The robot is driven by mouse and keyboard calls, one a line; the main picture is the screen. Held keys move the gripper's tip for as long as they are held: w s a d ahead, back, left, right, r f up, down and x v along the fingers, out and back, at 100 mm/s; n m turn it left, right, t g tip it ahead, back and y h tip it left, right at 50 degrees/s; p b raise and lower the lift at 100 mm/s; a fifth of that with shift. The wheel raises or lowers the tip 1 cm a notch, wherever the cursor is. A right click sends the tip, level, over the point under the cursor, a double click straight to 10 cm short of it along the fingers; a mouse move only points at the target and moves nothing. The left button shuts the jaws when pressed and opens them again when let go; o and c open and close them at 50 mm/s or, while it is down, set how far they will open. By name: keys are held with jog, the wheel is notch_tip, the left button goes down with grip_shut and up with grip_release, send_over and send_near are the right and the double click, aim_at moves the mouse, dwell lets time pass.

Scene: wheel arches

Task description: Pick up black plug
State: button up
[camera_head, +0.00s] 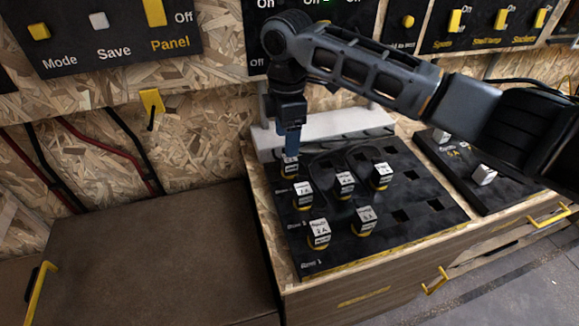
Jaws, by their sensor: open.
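Several small plugs with pale labelled tops and dark and yellow lower parts stand upright in a black socket panel (415,225). One plug (289,168) is at the panel's back left. Others include a left plug (303,196), a front left plug (319,234), a front plug (364,221), a middle plug (344,185) and a back right plug (381,176). I cannot tell which one is the black plug. My gripper (291,152) is open and points down right at the back left plug. Its fingers partly hide that plug, and I cannot tell whether they touch it.
A pale ledge with dark cables (340,128) runs behind the panel. Empty square sockets lie at the panel's right. A second black panel (490,170) with a pale switch is further right. A brown bench top (150,260) at the left is clear. Switch panels hang above.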

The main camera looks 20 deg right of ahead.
aim_at(290, 160)
jog(key=shift+d+f, duration=0.1)
jog(key=shift+d, duration=0.2)
jog(key=shift+f, duration=0.4)
jog(key=f, duration=0.6)
jog(key=shift+s+f, duration=0.25)
jog(key=shift+f, duration=0.05)
jog(key=c, duration=1.1)
